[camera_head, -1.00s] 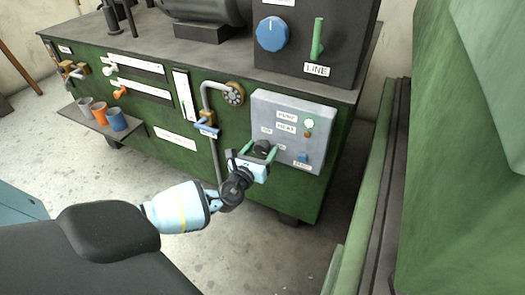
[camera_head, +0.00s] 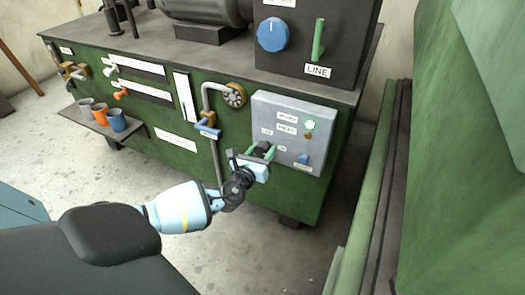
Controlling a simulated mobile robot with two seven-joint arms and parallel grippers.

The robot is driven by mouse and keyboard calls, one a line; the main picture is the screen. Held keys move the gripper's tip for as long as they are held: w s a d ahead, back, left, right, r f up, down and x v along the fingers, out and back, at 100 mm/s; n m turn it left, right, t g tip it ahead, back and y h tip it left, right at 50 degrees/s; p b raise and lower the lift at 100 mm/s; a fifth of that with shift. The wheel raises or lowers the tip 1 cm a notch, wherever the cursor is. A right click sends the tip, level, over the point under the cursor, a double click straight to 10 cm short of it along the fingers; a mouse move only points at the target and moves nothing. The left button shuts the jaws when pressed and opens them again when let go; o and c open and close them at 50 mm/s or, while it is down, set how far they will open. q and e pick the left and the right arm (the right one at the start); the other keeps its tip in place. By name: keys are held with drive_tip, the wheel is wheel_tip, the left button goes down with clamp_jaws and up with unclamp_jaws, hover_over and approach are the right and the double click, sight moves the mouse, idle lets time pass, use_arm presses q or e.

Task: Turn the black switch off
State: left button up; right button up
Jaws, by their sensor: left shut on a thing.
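The black switch (camera_head: 264,147) is a dark knob low on the left of a grey control panel (camera_head: 313,122), on the front of the green machine. My left gripper (camera_head: 261,152), with green fingertips, comes from the lower left and is shut on the black switch. The fingers and gripper body hide much of the switch, so its exact angle is hard to tell. My right gripper is not in view.
A blue valve handle (camera_head: 208,130) and pipe stand left of the gripper. A shelf (camera_head: 92,121) holds several cups. Another green machine (camera_head: 460,150) stands at the right.

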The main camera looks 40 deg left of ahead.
use_arm(q)
drive_tip(key=n, duration=0.1)
drive_tip(key=n+b, duration=0.1)
drive_tip(key=shift+f+n, duration=0.2)
drive_tip(key=shift+n, duration=0.1)
drive_tip(key=n+b, duration=0.1)
drive_tip(key=n, duration=0.1)
drive_tip(key=shift+d+n+b, duration=0.1)
drive_tip(key=shift+n+b, duration=0.2)
drive_tip(key=shift+b, duration=0.1)
drive_tip(key=shift+n+b, duration=0.35)
drive_tip(key=shift+n, duration=0.55)
drive_tip(key=n+b, duration=0.1)
drive_tip(key=n, duration=0.2)
drive_tip(key=shift+r+n, duration=0.1)
drive_tip(key=shift+n, duration=0.3)
drive_tip(key=n, duration=0.3)
drive_tip(key=shift+r+b, duration=0.1)
drive_tip(key=shift+b, duration=0.2)
drive_tip(key=n, duration=0.3)
drive_tip(key=shift+n, duration=0.4)
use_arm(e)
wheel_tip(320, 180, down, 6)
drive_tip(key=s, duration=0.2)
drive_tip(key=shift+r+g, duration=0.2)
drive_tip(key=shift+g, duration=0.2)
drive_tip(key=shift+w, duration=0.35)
